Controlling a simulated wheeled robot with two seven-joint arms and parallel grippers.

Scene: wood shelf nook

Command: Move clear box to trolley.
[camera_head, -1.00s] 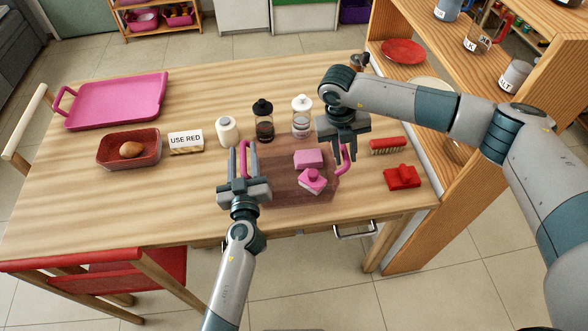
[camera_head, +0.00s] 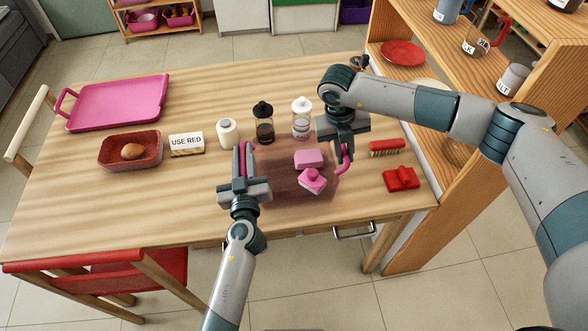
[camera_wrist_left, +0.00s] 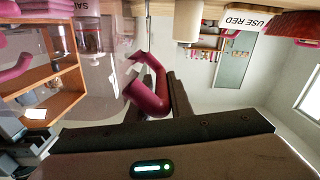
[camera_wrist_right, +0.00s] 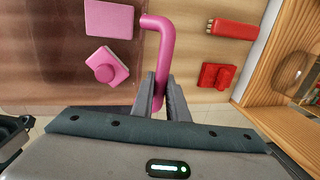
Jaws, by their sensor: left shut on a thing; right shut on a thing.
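The clear box (camera_head: 283,187) is see-through with a brownish tint and has a pink handle at each side. It stands on the wooden table (camera_head: 200,215). A pink block (camera_head: 309,158) and a pink knobbed piece (camera_head: 312,181) show inside its outline. My left gripper (camera_head: 243,160) is shut on the left handle, which shows between its fingers in the left wrist view (camera_wrist_left: 150,92). My right gripper (camera_head: 342,158) is shut on the right handle, which shows clearly in the right wrist view (camera_wrist_right: 163,50). I cannot make out a trolley.
Two bottles (camera_head: 263,125) (camera_head: 302,115) and a cream jar (camera_head: 228,132) stand just behind the box. A red brush (camera_head: 387,147) and a red piece (camera_head: 401,178) lie to its right. A shelf (camera_head: 455,150) rises at the right. The table's left front is clear.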

